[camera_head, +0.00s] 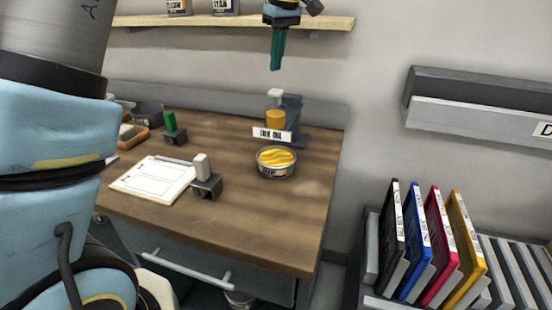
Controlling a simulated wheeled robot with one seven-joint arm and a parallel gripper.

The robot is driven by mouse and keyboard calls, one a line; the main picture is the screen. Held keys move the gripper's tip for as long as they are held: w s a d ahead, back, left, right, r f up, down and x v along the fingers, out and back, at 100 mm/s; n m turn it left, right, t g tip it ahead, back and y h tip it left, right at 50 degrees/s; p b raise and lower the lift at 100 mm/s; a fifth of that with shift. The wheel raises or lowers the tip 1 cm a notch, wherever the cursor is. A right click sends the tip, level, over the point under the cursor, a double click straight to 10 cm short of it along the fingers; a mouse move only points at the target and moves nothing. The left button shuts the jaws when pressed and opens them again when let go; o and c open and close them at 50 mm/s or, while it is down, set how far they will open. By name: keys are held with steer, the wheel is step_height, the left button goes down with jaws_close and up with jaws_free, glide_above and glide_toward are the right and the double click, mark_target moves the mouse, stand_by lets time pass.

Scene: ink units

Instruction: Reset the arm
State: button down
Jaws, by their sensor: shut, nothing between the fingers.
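My gripper (276,66) points down at the top middle of the view, with its dark green fingers shut and nothing between them. It hangs in the air in front of the wall, apart from the things on the wooden bench (260,224). My blue arm links fill the left side of the view and hide part of the bench there.
On the bench are an open tin of yellow ink (276,160), a pump bottle (275,113) on a labelled stand, a clipboard (152,179) and small stamp-like blocks. A shelf (230,21) with tins is above. A rack with coloured binders (440,245) stands right.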

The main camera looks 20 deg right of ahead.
step_height(320, 180, up, 2)
steer(key=shift+r+p, duration=0.15)
steer(key=shift+p, duration=0.5)
steer(key=a+f+m+b, duration=0.1)
steer(key=a+f, duration=0.4)
steer(key=a, duration=0.5)
steer(key=a+f+m, duration=0.1)
steer(key=a+f, duration=0.4)
steer(key=a, duration=0.6)
steer(key=s+a+f+m, duration=0.1)
steer(key=s+a+f, duration=0.3)
steer(key=a, duration=0.4)
steer(key=s+a+f+m+b, duration=0.1)
steer(key=s+a+f, duration=0.4)
steer(key=s+a, duration=0.1)
steer(key=shift+s+a+m+g+h, duration=0.3)
steer(key=shift+s+a+h, duration=0.1)
steer(key=shift+a, duration=0.5)
steer(key=shift+d, duration=0.1)
